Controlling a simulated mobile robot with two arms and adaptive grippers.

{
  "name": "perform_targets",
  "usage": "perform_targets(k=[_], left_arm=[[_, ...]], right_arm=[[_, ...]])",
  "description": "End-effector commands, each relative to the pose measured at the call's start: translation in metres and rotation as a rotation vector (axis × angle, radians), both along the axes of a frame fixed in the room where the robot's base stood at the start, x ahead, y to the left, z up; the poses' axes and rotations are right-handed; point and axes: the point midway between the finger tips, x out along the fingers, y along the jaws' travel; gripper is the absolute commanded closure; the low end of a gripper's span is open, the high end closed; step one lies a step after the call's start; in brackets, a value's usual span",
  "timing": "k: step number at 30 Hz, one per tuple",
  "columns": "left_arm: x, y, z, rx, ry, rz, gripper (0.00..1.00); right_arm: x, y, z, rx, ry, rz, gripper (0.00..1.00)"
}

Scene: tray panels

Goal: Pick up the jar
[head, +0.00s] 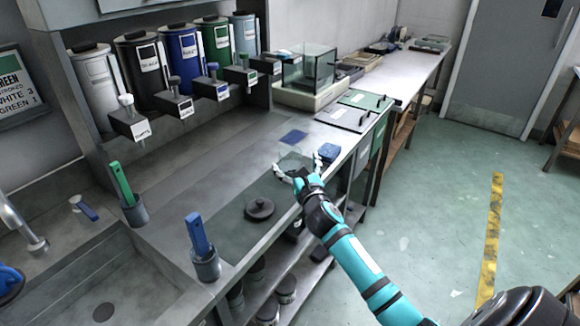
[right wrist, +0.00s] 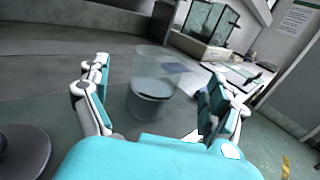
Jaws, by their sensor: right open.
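The jar is a clear glass cylinder with dark contents or a dark base; it stands upright in the right wrist view (right wrist: 158,72). In the head view the jar (head: 293,163) is faint and partly hidden behind my gripper, on the grey counter. My right gripper (head: 301,163) is open and low over the counter. In the right wrist view its teal-and-white fingers (right wrist: 153,90) stand to either side of the jar, with visible gaps between.
A dark round lid-like disc (head: 259,210) lies on the counter near the gripper. Cups holding a blue brush (head: 206,262) and a green brush (head: 133,213) stand at left. A glass tank (head: 309,68) stands further back.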

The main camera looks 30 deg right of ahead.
Motion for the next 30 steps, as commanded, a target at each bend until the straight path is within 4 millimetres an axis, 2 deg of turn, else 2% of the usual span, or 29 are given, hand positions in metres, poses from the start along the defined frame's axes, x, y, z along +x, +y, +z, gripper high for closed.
perform_targets(k=[5,15,23,24,30], left_arm=[[0.000,0.000,0.001,0.000,0.000,0.000,0.09],[0.000,0.000,0.004,-0.001,-0.001,-0.001,0.09],[0.001,-0.001,0.004,-0.001,-0.001,-0.001,0.09],[0.001,-0.001,0.004,-0.001,-0.001,-0.001,0.09],[0.001,-0.001,0.004,-0.001,-0.002,-0.002,0.09]], right_arm=[[0.011,-0.003,0.001,0.001,-0.001,-0.001,0.06],[0.053,-0.015,-0.001,0.003,-0.001,0.000,0.06],[0.056,-0.017,-0.002,0.001,0.000,0.000,0.06],[0.056,-0.017,-0.002,0.001,0.000,0.000,0.07],[0.056,-0.016,-0.002,0.001,0.000,0.000,0.34]])
